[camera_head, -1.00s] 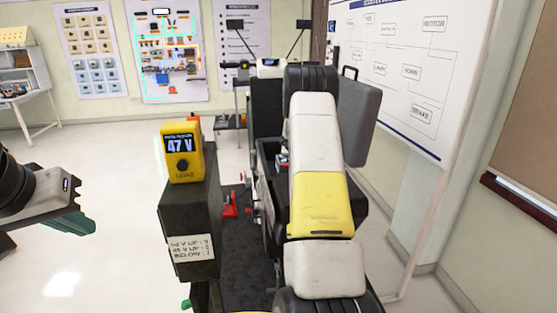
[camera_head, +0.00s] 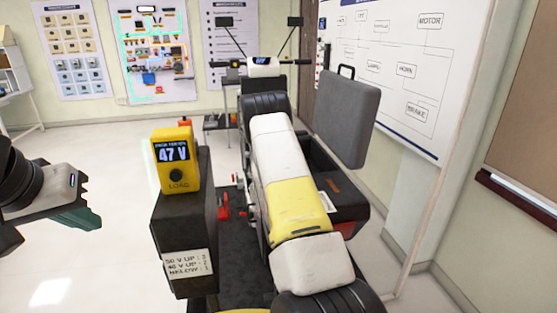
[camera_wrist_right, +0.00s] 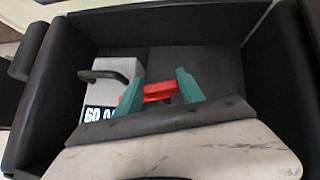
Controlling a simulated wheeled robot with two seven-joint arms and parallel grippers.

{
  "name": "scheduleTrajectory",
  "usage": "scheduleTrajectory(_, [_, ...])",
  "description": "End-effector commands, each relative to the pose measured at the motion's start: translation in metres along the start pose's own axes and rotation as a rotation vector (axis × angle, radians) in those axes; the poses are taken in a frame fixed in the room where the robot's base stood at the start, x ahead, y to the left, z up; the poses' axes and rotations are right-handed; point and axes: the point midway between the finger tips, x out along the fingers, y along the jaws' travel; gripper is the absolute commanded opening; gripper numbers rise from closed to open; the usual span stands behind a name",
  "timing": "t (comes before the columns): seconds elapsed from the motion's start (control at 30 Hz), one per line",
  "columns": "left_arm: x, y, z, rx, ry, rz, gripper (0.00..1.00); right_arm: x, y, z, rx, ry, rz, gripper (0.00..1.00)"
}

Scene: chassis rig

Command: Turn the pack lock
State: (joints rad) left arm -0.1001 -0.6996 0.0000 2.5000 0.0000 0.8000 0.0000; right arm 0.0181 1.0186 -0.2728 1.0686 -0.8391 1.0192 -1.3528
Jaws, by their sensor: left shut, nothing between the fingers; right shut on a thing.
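In the right wrist view, my right gripper (camera_wrist_right: 159,89) has its teal fingers shut on a red lever (camera_wrist_right: 157,91) inside a dark bay. A pale pack (camera_wrist_right: 124,66) with a dark handle and a partly covered "60" label lies left of the fingers. The gripper body hides the near part of the bay. In the head view, the black bay (camera_head: 350,208) shows right of my white and yellow right arm; my right gripper is hidden there. My left gripper (camera_head: 90,218) is shut and empty at the left, over open floor.
A yellow tester (camera_head: 176,172) reading 47 V stands on a dark post (camera_head: 182,225) with a written card. A grey panel (camera_head: 347,115) with a handle stands beside the bay. Handlebars (camera_head: 262,66) with mirrors are at the back. The floor at left is clear.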

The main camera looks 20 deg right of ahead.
Motion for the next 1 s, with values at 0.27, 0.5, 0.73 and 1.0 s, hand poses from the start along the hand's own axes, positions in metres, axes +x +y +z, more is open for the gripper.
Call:
scheduleTrajectory(0.27, [-0.0001,0.0,0.0,0.0,0.0,0.0,0.0,0.0008,0.0,-0.003,0.118,0.002,-0.119,0.0])
scheduleTrajectory(0.5, [-0.0001,0.0,0.0,0.0,0.0,0.0,0.0,0.0006,-0.0003,-0.0033,0.169,0.003,-0.172,0.0])
scheduleTrajectory(0.73, [-0.0001,0.0,0.0,0.0,0.0,0.0,0.0,0.0003,-0.0006,-0.0036,0.185,0.004,-0.189,0.0])
scheduleTrajectory(1.0, [-0.0001,0.0,0.0,0.0,0.0,0.0,0.0,0.0003,-0.0007,-0.0036,0.186,0.005,-0.189,0.0])
